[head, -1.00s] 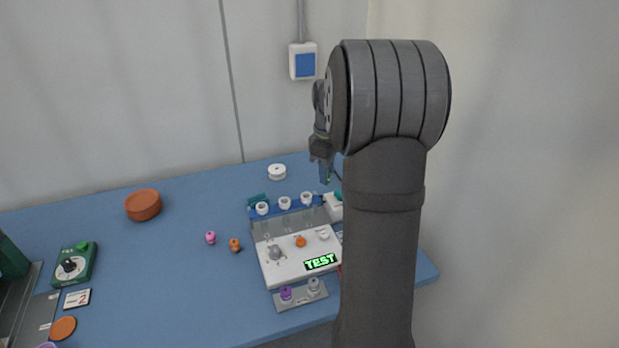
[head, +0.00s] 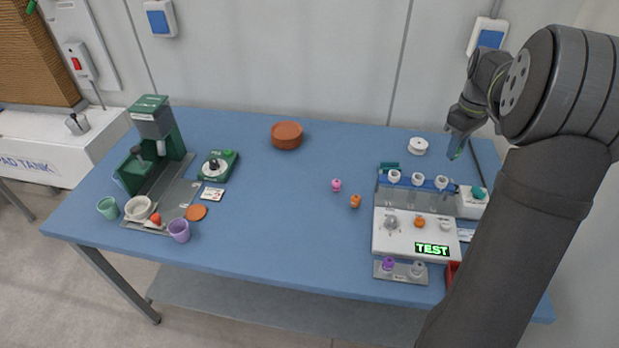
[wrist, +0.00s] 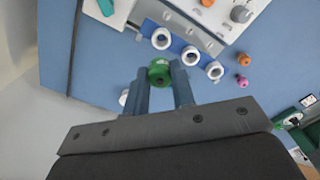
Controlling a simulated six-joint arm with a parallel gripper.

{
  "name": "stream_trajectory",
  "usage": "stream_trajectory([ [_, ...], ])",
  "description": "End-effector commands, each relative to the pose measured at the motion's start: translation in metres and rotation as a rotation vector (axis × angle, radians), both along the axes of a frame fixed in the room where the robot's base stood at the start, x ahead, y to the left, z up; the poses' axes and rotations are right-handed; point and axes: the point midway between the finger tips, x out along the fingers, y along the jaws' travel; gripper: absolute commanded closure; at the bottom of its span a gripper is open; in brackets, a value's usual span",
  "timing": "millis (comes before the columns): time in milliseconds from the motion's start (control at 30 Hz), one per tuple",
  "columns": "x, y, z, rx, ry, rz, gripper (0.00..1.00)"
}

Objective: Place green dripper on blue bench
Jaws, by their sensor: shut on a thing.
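The green dripper (wrist: 159,72) is small and round with a hole, and sits between my fingertips in the wrist view. My gripper (wrist: 165,82) is shut on it, with a finger on either side. In the head view my gripper (head: 457,152) hangs at the right back, behind the white device and right of a white spool; a little green shows at its tip. The blue bench (head: 270,220) is the wide table top below. I cannot tell the exact height of the dripper over it.
A white test device (head: 412,238) with a rack of white rings (head: 418,181) stands at the right. A pink dripper (head: 336,185) and an orange dripper (head: 355,201) lie mid-bench. A terracotta dish (head: 287,135) is at the back. The bench's middle front is clear.

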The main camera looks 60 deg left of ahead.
Motion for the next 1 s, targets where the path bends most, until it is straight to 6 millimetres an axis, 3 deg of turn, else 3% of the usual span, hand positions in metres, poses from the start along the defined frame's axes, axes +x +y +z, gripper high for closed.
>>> stream_trajectory([
  [33,-0.006,0.030,-0.009,-0.002,0.002,0.011,0.98],
  [200,-0.031,0.114,-0.031,-0.001,0.001,0.010,0.98],
  [400,-0.065,0.185,-0.053,0.000,0.000,0.006,0.98],
  [733,-0.095,0.231,-0.075,0.000,0.000,0.002,0.98],
  [1000,-0.125,0.284,-0.112,0.000,0.000,0.003,0.98],
])
